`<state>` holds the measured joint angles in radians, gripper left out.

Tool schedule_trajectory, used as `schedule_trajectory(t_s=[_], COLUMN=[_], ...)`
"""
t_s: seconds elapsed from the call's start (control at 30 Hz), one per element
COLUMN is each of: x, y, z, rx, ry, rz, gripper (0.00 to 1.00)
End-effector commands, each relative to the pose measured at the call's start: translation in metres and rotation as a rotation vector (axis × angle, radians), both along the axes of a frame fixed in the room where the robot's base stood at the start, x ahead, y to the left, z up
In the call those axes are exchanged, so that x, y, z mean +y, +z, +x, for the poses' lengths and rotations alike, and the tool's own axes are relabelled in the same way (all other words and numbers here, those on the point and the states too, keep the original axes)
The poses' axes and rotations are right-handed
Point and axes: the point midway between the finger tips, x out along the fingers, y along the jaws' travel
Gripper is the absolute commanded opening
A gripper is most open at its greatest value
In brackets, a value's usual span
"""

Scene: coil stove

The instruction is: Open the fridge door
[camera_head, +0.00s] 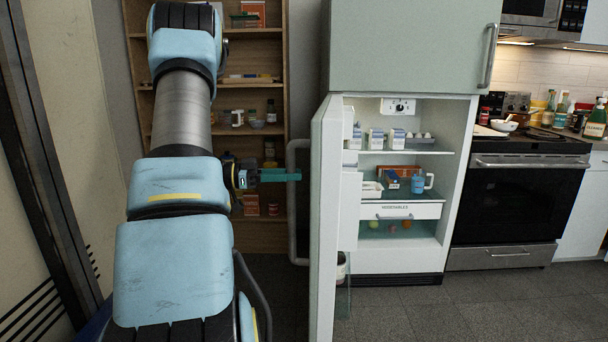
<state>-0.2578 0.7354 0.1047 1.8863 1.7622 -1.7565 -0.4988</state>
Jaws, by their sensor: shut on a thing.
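The fridge door (325,220) is the lower door of a pale green fridge. It stands swung well out toward me and is seen nearly edge-on. The lit fridge interior (392,250) shows, with cartons, eggs, a blue mug and a drawer. A grey vertical bar handle (292,202) runs along the left side of the door. My gripper (292,175) reaches the handle from the left, with its teal fingers shut on the upper part of the bar. The far finger is partly hidden. The upper freezer door (412,45) is closed.
A wooden shelf unit (258,60) with jars and boxes stands behind my arm, left of the door. An oven (515,200) and counter are at the right. Dark floor (450,310) in front of the fridge and oven is clear.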

Motion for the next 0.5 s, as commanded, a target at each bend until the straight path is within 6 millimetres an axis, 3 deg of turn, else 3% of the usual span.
schedule_trajectory(t_s=[0.47, 0.5], x=[0.004, 0.0038], y=[0.0036, 0.0037], z=[0.0033, 0.0034], rx=[-0.007, -0.008], ry=[-0.003, -0.003], rz=[-0.004, -0.005], gripper=[0.0, 0.31])
